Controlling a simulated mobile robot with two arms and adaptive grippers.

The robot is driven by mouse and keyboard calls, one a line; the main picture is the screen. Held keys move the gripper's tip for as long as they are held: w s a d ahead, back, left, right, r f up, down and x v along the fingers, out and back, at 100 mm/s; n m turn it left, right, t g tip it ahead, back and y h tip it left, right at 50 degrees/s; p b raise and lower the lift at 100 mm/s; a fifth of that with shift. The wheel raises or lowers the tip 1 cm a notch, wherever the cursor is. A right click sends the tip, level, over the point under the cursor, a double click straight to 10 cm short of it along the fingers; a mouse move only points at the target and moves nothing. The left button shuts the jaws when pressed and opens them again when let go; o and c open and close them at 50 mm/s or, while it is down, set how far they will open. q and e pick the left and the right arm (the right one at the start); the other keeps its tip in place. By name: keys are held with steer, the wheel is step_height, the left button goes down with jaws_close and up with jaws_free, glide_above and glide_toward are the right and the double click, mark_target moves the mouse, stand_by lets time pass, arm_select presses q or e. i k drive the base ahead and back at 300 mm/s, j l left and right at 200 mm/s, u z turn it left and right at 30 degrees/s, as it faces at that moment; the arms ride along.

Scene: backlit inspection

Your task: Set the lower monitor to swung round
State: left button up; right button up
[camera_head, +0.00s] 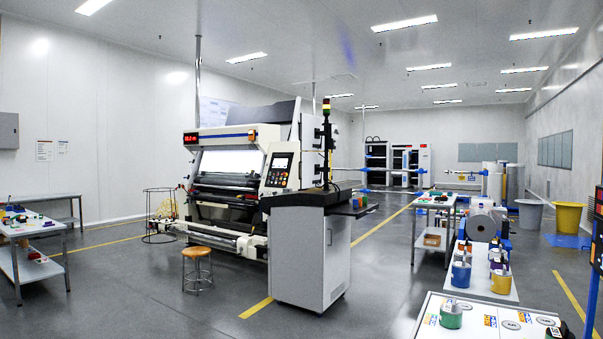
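A large white inspection machine (222,205) with a bright backlit panel (232,161) stands left of the middle, some way off. A tilted control panel with a small screen (281,163) is on its right side. A small red-lit display (191,138) is at its upper left. I cannot tell which of these, if any, is the lower monitor; part of the machine is hidden behind the grey cabinet (310,255). Neither of my grippers is in view.
A round wooden stool (197,262) stands before the machine. A workbench (28,228) is at left. At right are a table (433,203), a white bench with jars (478,270) and a white top (490,318) close by. Open grey floor (140,290) lies in front.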

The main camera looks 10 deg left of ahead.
mark_target(310, 163)
steer(key=i+j+u, duration=0.25)
steer(key=i+u, duration=0.15)
steer(key=i+j+u, duration=0.1)
steer(key=i+u, duration=0.75)
steer(key=i+z, duration=0.15)
steer(key=i, duration=0.35)
steer(key=i+j+z, duration=0.15)
steer(key=i, duration=0.4)
steer(key=i+l+z, duration=0.15)
steer(key=i+z, duration=0.95)
steer(key=z, duration=0.15)
steer(key=i+l+u, duration=0.1)
steer(key=i, duration=0.7)
steer(key=i+l, duration=0.15)
steer(key=i, duration=0.65)
steer(key=j+u, duration=0.05)
